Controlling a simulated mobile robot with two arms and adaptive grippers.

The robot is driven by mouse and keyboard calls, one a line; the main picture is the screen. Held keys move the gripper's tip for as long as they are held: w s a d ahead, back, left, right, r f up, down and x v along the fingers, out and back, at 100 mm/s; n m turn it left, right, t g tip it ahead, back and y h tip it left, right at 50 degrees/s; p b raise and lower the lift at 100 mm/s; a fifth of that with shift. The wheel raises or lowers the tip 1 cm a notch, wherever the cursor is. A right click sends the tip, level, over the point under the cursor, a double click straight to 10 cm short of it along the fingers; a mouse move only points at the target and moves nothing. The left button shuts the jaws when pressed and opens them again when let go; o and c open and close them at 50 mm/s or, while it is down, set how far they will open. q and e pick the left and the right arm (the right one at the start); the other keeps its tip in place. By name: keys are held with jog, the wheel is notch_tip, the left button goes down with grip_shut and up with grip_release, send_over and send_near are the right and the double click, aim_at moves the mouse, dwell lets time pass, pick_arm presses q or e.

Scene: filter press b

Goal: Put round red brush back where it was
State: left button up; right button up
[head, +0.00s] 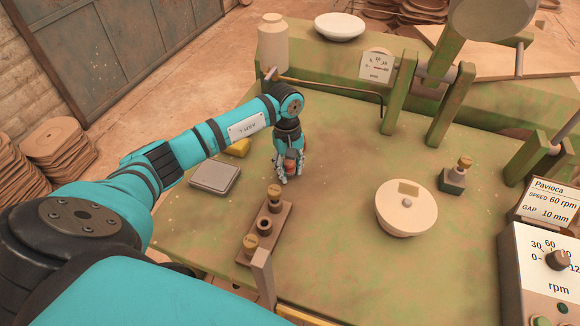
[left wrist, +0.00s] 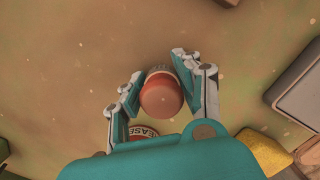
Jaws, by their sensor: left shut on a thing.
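My left gripper (head: 289,172) points down over the green table, left of its middle. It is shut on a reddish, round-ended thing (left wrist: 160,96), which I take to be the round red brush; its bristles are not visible. A wooden holder (head: 283,222) stands nearer the front. It has a tan-topped piece at each end and a dark round socket (head: 264,224) between them. My right gripper is out of view.
A red can with a label ending "EASE" (left wrist: 144,132) is partly hidden by my gripper. A grey flat box (head: 215,177) and a yellow block (head: 238,147) lie to its left. The table's middle is clear.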

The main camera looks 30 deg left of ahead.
pick_arm(q)
jog(key=shift+f+b, duration=0.15)
jog(key=shift+b, duration=0.2)
jog(key=o, duration=1.1)
jog(key=shift+r, duration=0.2)
jog(key=shift+w+r, duration=0.1)
jog(key=shift+r, duration=0.1)
jog(key=r, duration=0.4)
jog(key=r+b, duration=0.1)
jog(key=r, duration=0.2)
jog(key=a+r+b, duration=0.1)
jog(key=r, duration=0.3)
jog(key=shift+w+a+r, duration=0.1)
jog(key=shift+w+r, duration=0.2)
jog(key=shift+w, duration=0.05)
